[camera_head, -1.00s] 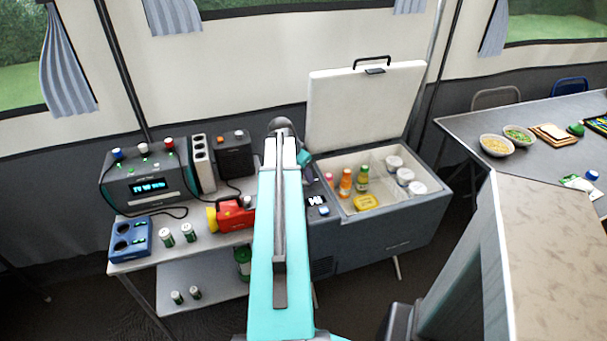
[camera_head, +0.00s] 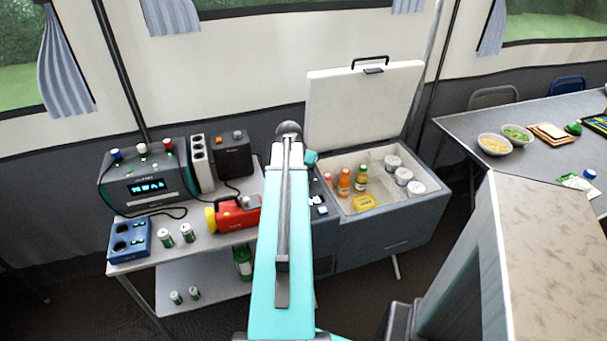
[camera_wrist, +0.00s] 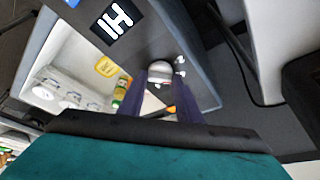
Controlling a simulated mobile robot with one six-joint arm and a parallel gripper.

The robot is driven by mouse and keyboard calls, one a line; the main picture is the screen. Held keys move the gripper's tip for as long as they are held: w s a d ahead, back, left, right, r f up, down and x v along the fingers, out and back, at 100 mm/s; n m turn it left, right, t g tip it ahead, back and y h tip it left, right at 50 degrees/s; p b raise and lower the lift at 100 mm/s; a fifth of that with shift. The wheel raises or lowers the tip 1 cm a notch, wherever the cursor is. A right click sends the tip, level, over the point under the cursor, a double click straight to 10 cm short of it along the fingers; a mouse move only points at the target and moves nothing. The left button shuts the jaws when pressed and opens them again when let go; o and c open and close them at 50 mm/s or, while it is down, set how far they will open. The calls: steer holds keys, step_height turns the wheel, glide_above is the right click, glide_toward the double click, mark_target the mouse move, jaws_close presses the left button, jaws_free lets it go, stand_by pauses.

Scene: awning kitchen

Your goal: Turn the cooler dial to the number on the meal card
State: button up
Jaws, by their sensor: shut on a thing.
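The cooler (camera_head: 400,236) stands open beyond my arm, its white lid (camera_head: 362,108) raised. In the wrist view its dark panel has a display (camera_wrist: 113,20) with white characters that look like "HI", seen tilted. A rounded grey-white dial (camera_wrist: 160,72) sits between the fingers of my gripper (camera_wrist: 162,92), which is shut on it. The dial's marking is not readable. In the head view my own arm hides the gripper's fingers and the dial, and covers part of the panel. I cannot make out a meal card or its number.
Bottles (camera_head: 345,182), a yellow box (camera_head: 363,202) and white tubs (camera_head: 403,176) are inside the cooler. A shelf table (camera_head: 190,248) with a power station (camera_head: 146,178) stands to the left. A food table (camera_head: 560,150) and a beige counter (camera_head: 555,235) are at the right.

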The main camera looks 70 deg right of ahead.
steer(key=shift+d+r, duration=0.1)
steer(key=shift+d, duration=0.05)
steer(key=o, duration=1)
steer(key=shift+o, duration=0.2)
steer(key=v, duration=1.3)
steer(key=shift+a+r+b, duration=0.25)
steer(key=shift+r+b, duration=0.1)
steer(key=shift+b, duration=0.1)
